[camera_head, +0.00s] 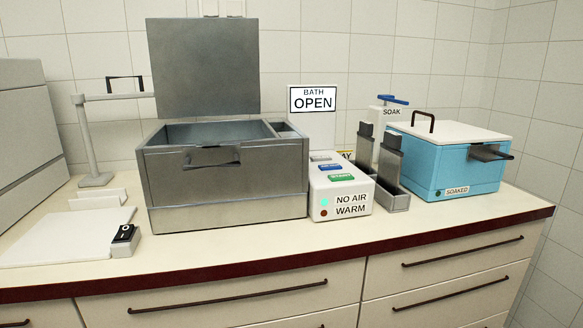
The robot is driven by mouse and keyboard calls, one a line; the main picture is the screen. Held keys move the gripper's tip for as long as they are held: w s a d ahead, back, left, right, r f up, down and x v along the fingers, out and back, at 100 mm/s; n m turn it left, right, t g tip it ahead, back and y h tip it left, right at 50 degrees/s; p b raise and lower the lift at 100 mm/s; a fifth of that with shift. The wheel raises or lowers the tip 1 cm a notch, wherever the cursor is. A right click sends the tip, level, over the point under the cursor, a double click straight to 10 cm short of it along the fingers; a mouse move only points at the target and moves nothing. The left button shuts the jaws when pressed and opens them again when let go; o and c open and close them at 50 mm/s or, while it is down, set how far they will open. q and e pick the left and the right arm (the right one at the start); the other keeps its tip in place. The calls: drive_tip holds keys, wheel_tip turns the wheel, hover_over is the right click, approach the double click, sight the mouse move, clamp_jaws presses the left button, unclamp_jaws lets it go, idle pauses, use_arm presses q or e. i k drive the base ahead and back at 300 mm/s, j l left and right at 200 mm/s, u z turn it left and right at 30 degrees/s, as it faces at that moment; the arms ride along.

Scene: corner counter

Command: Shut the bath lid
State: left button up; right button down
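The bath (225,190) is a grey metal box on the counter, left of the middle. Its lid (203,68) stands upright at the back, so the bath is open at the top. A dark handle (210,158) is on the bath's front. A sign (313,99) behind it reads "BATH OPEN". The bottom of the bath's inside is hidden by its front wall. Neither of my grippers is in view.
A white control box (341,192) reading "NO AIR" and "WARM" stands right of the bath. Grey upright holders (390,160) and a blue box (455,170) with a white lid stand further right. A post with an arm (88,140) and a white plate (65,235) are left.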

sight(200, 67)
drive_tip(key=i+j+z, duration=0.1)
drive_tip(key=i+z, duration=0.25)
drive_tip(key=i+j+z, duration=0.1)
drive_tip(key=z, duration=0.3)
